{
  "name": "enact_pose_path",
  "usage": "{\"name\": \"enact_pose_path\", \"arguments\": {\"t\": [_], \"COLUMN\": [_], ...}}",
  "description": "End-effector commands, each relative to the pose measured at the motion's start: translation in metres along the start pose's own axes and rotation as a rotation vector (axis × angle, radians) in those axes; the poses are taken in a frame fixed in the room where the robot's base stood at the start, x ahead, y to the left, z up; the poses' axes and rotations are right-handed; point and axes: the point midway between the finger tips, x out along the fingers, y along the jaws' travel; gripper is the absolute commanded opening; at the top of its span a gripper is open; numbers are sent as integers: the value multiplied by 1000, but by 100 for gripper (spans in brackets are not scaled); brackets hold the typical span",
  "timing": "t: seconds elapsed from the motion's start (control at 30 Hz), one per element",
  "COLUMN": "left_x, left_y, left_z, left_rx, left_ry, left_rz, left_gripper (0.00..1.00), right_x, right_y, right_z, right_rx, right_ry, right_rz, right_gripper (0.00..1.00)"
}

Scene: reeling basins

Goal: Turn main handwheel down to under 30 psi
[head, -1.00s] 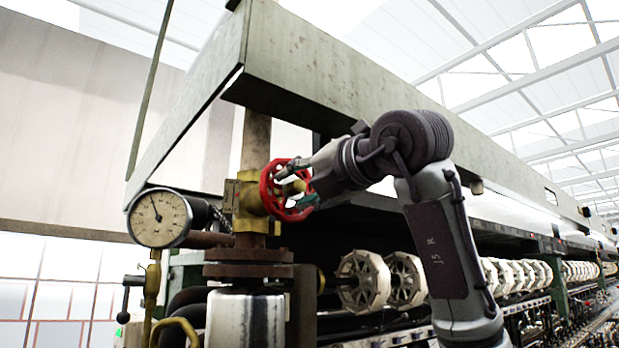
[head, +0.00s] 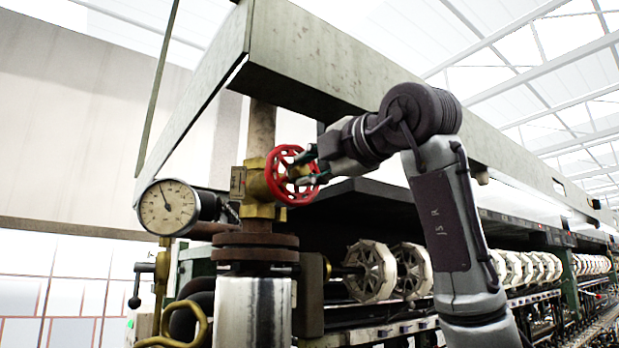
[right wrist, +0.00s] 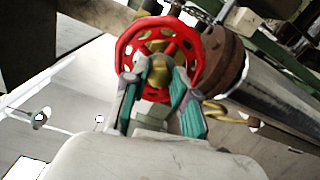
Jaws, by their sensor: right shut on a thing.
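The red main handwheel (head: 281,176) sits on a brass valve (head: 256,190) on the vertical pipe. My right gripper (head: 300,172) is at the face of the wheel, coming from the right. In the right wrist view the handwheel (right wrist: 124,48) fills the top middle, and the fingers of my right gripper (right wrist: 156,92) are shut on its brass-coloured hub area, with the red rim around them. A round white pressure gauge (head: 168,207) is left of the valve; its needle points up and slightly left, and its numbers are too small to read. My left gripper is not in view.
A grey-green metal beam (head: 330,75) runs above the valve and my right arm. Several white reels (head: 372,272) line the machine at the lower right. A yellow handle (head: 186,325) and a small black-knobbed lever (head: 135,300) are at the lower left.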

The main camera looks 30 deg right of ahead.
Motion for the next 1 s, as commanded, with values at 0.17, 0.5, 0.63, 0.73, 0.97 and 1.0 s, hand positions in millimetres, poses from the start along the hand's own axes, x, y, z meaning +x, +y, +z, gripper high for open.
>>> {"name": "enact_pose_path", "arguments": {"t": [0.17, 0.5, 0.63, 0.73, 0.97, 1.0], "left_x": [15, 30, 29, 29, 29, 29], "left_y": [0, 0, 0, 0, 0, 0], "left_z": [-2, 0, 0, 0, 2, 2], "left_rx": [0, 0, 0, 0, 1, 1], "left_ry": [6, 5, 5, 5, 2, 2], "left_rz": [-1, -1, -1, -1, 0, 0], "left_gripper": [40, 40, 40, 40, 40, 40], "right_x": [1, 1, 1, 0, 0, 0], "right_y": [-4, -1, 0, 1, 1, 1], "right_z": [-3, -2, -1, -1, 0, 0], "right_rx": [317, 838, 885, 884, 881, 881], "right_ry": [5, 3, 2, 2, 2, 2], "right_rz": [-4, -2, -1, 1, 1, 1], "right_gripper": [0, 0, 0, 0, 46, 46]}}
